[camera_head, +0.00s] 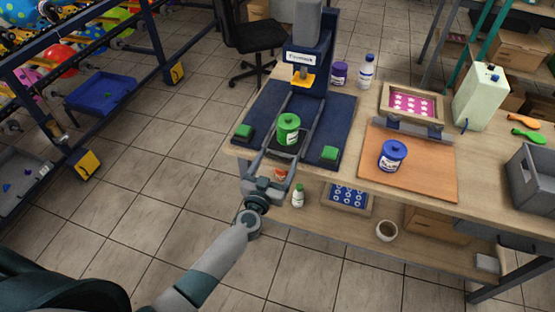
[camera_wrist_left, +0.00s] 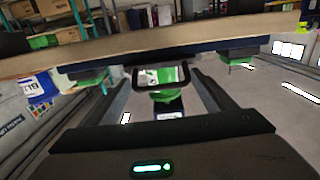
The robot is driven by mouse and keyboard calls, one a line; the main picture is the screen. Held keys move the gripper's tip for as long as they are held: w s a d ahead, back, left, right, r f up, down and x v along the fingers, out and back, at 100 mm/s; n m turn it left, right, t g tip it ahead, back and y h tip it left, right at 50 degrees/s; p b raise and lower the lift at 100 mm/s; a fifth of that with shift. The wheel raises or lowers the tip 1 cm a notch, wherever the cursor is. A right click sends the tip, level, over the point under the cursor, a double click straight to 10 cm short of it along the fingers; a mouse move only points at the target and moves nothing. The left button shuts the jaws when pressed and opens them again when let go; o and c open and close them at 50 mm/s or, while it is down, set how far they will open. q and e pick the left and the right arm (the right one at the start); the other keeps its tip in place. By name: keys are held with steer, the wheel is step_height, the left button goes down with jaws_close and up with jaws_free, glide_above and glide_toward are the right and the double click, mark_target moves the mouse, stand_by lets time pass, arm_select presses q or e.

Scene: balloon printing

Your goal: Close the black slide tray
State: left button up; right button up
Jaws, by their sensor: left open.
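The black slide tray (camera_head: 285,153) sits at the front of the press's blue base, with a green jar (camera_head: 288,130) upright on it. My left gripper (camera_head: 279,157) is at the front edge of the base, its fingers spread on either side of the tray's front end. In the left wrist view, which looks upside down, the tray's dark looped front (camera_wrist_left: 162,77) lies between the two open fingers of the gripper (camera_wrist_left: 162,88), with a gap on each side. The green jar (camera_wrist_left: 164,97) shows behind it. I cannot tell whether anything touches the tray. My right gripper is not in view.
The press (camera_head: 309,55) with a yellow head (camera_head: 302,79) stands behind the tray. A blue jar (camera_head: 392,155) on an orange board (camera_head: 430,177) stands to the right. Open floor lies left of the table.

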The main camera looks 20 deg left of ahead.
arm_select(q)
steer(key=shift+w, duration=0.15)
steer(key=c, duration=1.2)
steer(key=w, duration=1.2)
steer(key=shift+d+b, duration=0.25)
steer(key=shift+b, duration=0.1)
steer(key=shift+c, duration=0.2)
steer(key=o, duration=1.2)
steer(key=shift+d, duration=0.1)
steer(key=shift+o, duration=0.2)
steer(key=s, duration=1.7)
steer(key=shift+s+a+p, duration=0.15)
steer(key=shift+a+p, duration=0.2)
steer(key=shift+p, duration=0.05)
steer(key=shift+c, duration=0.4)
